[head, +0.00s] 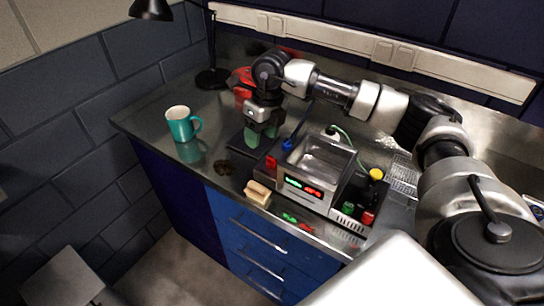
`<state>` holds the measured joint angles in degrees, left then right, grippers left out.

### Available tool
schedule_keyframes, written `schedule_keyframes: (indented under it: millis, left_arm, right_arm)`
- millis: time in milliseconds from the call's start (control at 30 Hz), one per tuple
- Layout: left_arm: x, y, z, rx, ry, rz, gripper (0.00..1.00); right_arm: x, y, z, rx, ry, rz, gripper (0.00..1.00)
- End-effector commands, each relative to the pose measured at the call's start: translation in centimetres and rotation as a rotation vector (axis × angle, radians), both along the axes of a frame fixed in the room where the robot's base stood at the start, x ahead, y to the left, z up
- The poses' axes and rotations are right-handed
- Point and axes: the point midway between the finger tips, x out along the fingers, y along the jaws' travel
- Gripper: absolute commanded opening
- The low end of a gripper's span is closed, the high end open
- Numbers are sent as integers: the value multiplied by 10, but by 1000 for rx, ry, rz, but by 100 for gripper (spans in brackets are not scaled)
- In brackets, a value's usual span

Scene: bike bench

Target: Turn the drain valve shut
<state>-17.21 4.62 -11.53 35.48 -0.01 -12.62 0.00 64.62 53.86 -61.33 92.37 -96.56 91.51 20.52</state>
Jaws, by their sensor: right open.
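A metal cleaning bath (318,160) with a lit green and red display on its front stands on the bench. A small red part (271,161) sits at its left side, and a blue knob (287,144) sits just behind that. I cannot tell for sure which of these is the drain valve, or how it is turned. My right gripper (260,137) points down to the left of the bath, behind the red part. Its greenish fingers are apart and nothing shows between them. My left gripper is not in view.
A teal mug (181,126) stands at the left and a black lamp (212,78) behind. A dark small heap (224,167) and a pale block (258,192) lie near the front edge. A yellow-topped item (376,174) and a wire basket (405,176) are right of the bath.

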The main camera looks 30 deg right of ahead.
Motion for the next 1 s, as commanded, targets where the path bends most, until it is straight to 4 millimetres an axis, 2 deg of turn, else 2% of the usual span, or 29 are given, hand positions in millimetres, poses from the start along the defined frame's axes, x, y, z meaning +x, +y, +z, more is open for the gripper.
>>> schedule_keyframes:
  millis: [33, 100, 200, 367, 700, 833, 1000]
  left_arm:
    - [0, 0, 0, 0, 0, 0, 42]
    - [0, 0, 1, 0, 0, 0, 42]
    - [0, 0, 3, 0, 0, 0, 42]
    - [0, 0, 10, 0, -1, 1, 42]
    - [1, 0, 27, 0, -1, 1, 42]
    - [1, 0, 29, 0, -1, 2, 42]
    - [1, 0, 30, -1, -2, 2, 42]
  right_arm:
    - [0, -15, 6, -53, 9, -21, 56]
    - [-1, -28, 10, -102, 25, -37, 56]
    - [-2, -34, 7, -128, 36, -48, 56]
    - [-3, -33, -15, -128, 39, -46, 56]
    - [-3, -29, -77, -125, 38, -45, 56]
    - [-3, -28, -90, -125, 36, -45, 56]
    - [-3, -28, -96, -125, 34, -45, 56]
